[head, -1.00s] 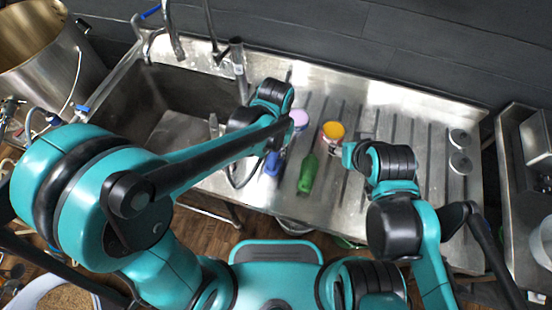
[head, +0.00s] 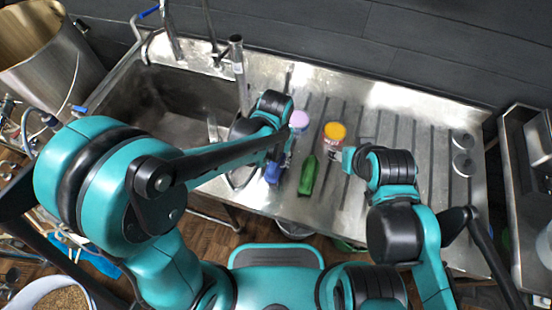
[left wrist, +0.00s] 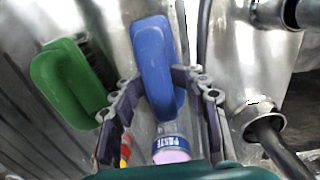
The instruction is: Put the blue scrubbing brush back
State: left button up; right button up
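The blue scrubbing brush (head: 272,174) lies on the steel drainboard, below my left gripper (head: 280,148), which partly covers it. In the left wrist view, the blue brush (left wrist: 153,60) shows between and beyond the fingers of my left gripper (left wrist: 158,82). The fingers stand apart, with gaps beside the brush's near end; contact at the tips is unclear. My right gripper (head: 348,157) is over the drainboard, right of a green brush (head: 307,175); its finger opening is not clear.
A jar with a lilac lid (head: 299,120) stands just beyond my left gripper. A yellow-and-red jar (head: 333,136) is near my right gripper. The sink basin (head: 180,97) and tap (head: 238,60) lie left.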

aim_at(276, 158)
pick_arm(q)
jog(key=shift+r, duration=0.2)
notch_tip(276, 158, up, 12)
jog(key=p, duration=0.4)
jog(key=shift+f, duration=0.1)
dwell(0.4)
